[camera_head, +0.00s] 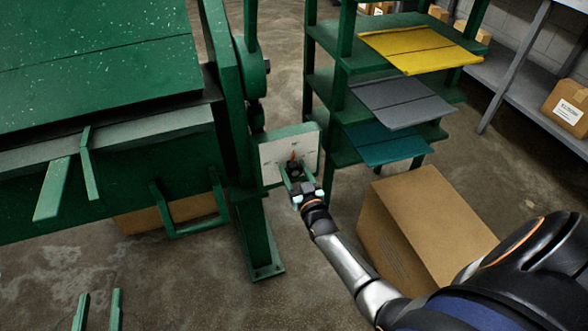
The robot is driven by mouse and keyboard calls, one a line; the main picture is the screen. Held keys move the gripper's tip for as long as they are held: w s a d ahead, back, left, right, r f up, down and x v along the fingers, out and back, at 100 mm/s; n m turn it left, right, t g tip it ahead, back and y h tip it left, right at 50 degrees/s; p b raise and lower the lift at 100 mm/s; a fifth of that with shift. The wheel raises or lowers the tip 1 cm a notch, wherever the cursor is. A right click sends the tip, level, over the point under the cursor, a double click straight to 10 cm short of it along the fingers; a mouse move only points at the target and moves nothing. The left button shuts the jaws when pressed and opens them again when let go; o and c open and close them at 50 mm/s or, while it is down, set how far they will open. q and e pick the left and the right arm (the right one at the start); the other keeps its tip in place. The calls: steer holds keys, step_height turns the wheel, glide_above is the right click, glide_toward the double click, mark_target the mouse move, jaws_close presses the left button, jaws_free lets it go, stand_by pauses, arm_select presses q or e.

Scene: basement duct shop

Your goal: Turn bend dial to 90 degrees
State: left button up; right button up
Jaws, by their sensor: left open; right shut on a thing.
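The bend dial is a dark knob (296,168) with a short orange pointer (293,155) on a white, green-edged plate (273,158) at the right side of the green machine. The pointer points roughly up in the picture. The marks on the plate are too small to read. My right gripper (296,178) reaches in from the lower right and is shut on the knob, hiding its lower part. My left gripper (98,296) shows only as two green fingers at the bottom left edge, open and empty, away from the dial.
The green machine (100,55) fills the upper left. A green rack (340,90) with yellow, grey and teal sheets stands behind the dial. A large cardboard box (430,210) stands just right of my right forearm.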

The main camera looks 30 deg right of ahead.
arm_select(q)
steer(key=shift+f, duration=0.15)
arm_select(e)
steer(key=o, duration=1.3)
steer(key=shift+o, duration=0.2)
steer(key=shift+s, duration=0.1)
steer(key=shift+s, duration=0.15)
steer(key=p+v, duration=0.2)
steer(key=v, duration=0.3)
steer(key=shift+s+a, duration=0.1)
steer(key=shift+s, duration=0.05)
steer(key=p, duration=0.1)
glide_toward(295, 173)
steer(key=s, duration=0.1)
arm_select(q)
steer(key=s+f+n+g, duration=0.1)
steer(key=s+f+g, duration=0.2)
steer(key=f, duration=0.4)
steer(key=s+f+n+g+y, duration=0.1)
steer(key=s+f+g, duration=0.3)
steer(key=f, duration=0.3)
steer(key=shift+s+d+f+g+y, duration=0.15)
steer(key=shift+s+f+g+y, duration=0.2)
steer(key=shift+s, duration=0.1)
arm_select(e)
steer(key=shift+s+a+f, duration=0.1)
steer(key=shift+s, duration=0.1)
